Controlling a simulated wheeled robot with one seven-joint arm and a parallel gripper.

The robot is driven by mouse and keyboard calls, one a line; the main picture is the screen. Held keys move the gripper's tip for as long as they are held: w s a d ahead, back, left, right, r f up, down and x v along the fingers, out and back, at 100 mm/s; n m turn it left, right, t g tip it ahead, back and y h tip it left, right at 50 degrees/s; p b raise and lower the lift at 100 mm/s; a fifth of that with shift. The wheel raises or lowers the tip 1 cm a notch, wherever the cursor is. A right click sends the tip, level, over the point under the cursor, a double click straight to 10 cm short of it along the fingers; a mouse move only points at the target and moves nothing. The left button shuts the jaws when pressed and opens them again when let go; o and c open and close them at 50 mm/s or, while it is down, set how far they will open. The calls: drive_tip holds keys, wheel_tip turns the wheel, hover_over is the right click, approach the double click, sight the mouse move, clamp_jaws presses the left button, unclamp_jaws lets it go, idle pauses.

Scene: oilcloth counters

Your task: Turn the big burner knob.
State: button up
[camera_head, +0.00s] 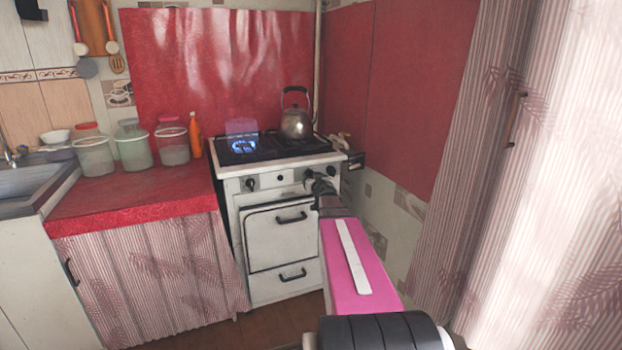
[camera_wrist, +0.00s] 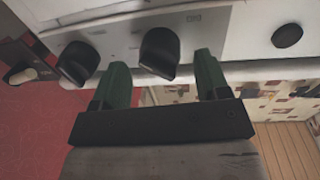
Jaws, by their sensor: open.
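The white stove (camera_head: 282,240) has dark knobs along its front panel. My gripper (camera_head: 315,180) is at the right part of that panel in the head view. In the wrist view, my gripper (camera_wrist: 161,64) is open, its two green fingers on either side of a black knob (camera_wrist: 160,50). Gaps show between this knob and both fingers. A second black knob (camera_wrist: 77,62) lies to the left, outside the fingers. A small round black button (camera_wrist: 287,34) is to the right. Another knob (camera_head: 250,184) is at the panel's left end. No readable label shows which knob is the big burner's.
A kettle (camera_head: 296,122) stands on the stove top. A blue glow (camera_head: 243,146) shows at a left burner. Jars (camera_head: 94,155) and an orange bottle (camera_head: 195,135) stand on the red counter (camera_head: 130,195). A red wall panel (camera_head: 425,90) and curtain (camera_head: 480,130) are close on the right.

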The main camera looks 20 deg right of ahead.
drive_tip(key=shift+w, duration=0.75)
drive_tip(key=c, duration=0.9)
